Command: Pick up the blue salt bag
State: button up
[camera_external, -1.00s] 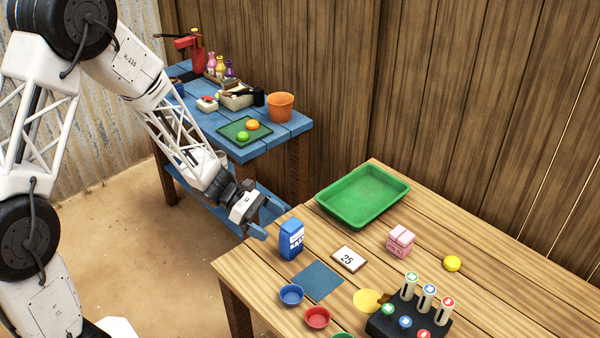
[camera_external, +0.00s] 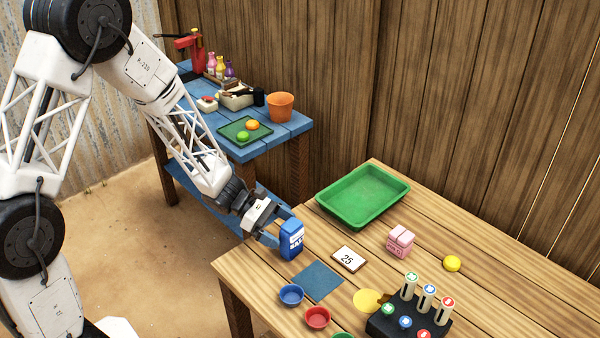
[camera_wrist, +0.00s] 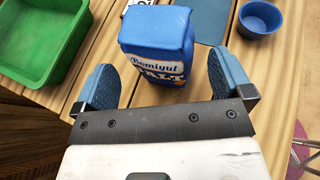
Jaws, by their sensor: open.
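The blue salt bag (camera_external: 291,241) stands upright near the left edge of the wooden table in the external view. It has a white label band with lettering. In the wrist view the bag (camera_wrist: 158,42) stands ahead of my gripper (camera_wrist: 164,88), between the lines of its two blue fingertips. My gripper (camera_external: 275,228) is open, close beside the bag on its left. A gap shows between the bag and each finger in the wrist view. Nothing is held.
A green tray (camera_external: 320,201) lies behind the bag. A blue mat (camera_external: 318,281), a blue bowl (camera_external: 291,294) and a "25" card (camera_external: 349,259) are nearby. A pink package (camera_external: 400,241) and a yellow ball (camera_external: 452,263) stand further right. A blue side table (camera_external: 285,134) is behind.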

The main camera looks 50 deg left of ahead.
aim_at(290, 223)
jog(key=shift+x, duration=1.85)
jog(key=c, duration=1.3)
jog(key=shift+r, duration=0.25)
jog(key=shift+r, duration=1.3)
jog(key=shift+s+r, duration=0.1)
jog(key=shift+r, duration=0.25)
jog(key=s, duration=0.5)
jog(key=s+r, duration=0.1)
jog(key=s, duration=0.9)
jog(key=shift+s+a+r, duration=0.2)
jog(key=shift+s+a, duration=0.15)
